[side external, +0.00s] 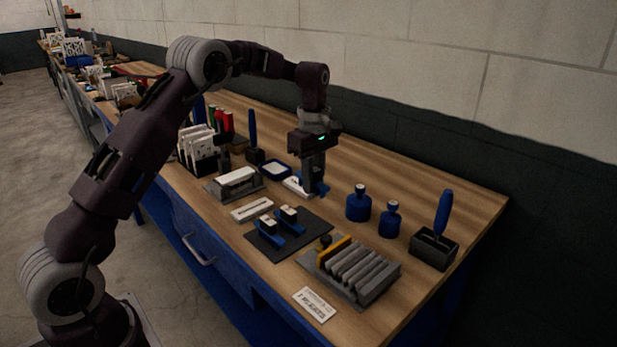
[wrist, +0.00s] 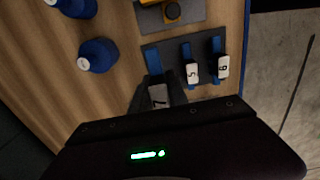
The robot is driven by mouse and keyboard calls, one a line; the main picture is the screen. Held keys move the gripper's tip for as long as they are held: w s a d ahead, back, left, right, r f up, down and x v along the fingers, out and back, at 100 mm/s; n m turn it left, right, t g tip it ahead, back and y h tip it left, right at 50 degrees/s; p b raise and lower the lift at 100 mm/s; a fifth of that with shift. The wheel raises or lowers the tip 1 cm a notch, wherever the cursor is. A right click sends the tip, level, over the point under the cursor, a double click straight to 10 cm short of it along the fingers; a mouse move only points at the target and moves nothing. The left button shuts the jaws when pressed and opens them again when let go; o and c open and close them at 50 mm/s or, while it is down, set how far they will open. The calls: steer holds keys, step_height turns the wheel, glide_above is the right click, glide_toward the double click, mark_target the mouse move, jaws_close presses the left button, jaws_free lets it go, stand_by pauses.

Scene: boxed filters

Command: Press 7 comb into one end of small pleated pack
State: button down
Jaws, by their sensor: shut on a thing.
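My gripper (side external: 314,190) points straight down over the middle of the bench and is shut on the 7 comb. A grey block with slanted ridges (side external: 365,270) stands at the front right. I cannot tell which piece is the small pleated pack.
Two blue combs with white numbered blocks (side external: 266,223) lie on a dark mat (side external: 300,243). Two blue bottles (side external: 358,204) and a grey box with a blue handle (side external: 434,247) stand right. A white block in a grey holder (side external: 237,180) stands left. A printed card (side external: 315,304) lies in front.

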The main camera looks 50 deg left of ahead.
steer(key=s+d, duration=0.1)
steer(key=d, duration=0.2)
steer(key=s+d, duration=0.1)
steer(key=d, duration=0.3)
steer(key=s+d, duration=0.1)
steer(key=d, duration=0.3)
steer(key=shift+d, duration=0.15)
glide_above(347, 279)
steer(key=shift+f, duration=0.2)
steer(key=shift+f, duration=0.1)
steer(key=shift+f, duration=3.8)
steer(key=shift+f, duration=0.7)
